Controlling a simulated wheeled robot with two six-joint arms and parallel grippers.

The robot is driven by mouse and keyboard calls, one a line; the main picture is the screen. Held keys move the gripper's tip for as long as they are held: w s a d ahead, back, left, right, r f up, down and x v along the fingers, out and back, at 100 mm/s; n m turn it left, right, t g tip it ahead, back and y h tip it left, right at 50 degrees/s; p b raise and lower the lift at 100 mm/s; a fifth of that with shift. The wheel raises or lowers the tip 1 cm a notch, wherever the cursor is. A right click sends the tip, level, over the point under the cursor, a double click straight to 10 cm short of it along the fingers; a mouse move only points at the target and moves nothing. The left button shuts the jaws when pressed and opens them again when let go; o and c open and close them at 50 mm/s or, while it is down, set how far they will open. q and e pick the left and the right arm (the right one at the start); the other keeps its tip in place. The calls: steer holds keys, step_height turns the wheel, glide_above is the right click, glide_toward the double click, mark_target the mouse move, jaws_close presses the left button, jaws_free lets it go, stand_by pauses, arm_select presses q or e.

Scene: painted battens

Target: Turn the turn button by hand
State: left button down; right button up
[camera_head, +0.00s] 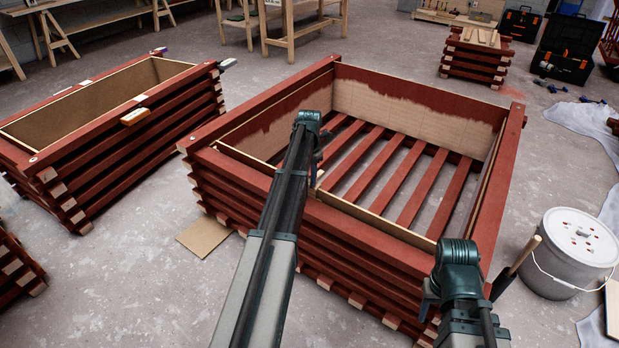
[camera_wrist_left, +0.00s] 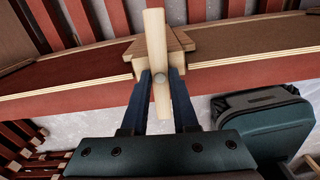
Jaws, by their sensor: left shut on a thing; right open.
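My left gripper (camera_wrist_left: 161,82) is shut on the turn button, one dark finger on each side. In the head view a small pale bit of the button (camera_head: 318,181) shows beside my left arm; the arm hides most of it. My right gripper (camera_head: 430,298) is open and empty near the crate's front right corner, its fingers partly hidden.
The large red slatted crate (camera_head: 440,228) stands open in the middle, with slats across its bottom. Another long crate (camera_head: 90,115) is at the left with an orange-handled brush (camera_head: 135,116) on its rim. A lidded bucket (camera_head: 568,250) stands at the right.

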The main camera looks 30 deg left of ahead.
mark_target(309, 181)
stand_by(0.4)
arm_select(q)
steer(key=c, duration=0.7)
jaws_free()
steer(key=shift+r, duration=0.1)
step_height(309, 181, up, 14)
steer(key=p, duration=1.3)
steer(key=shift+f+p, duration=0.2)
steer(key=shift+p, duration=0.2)
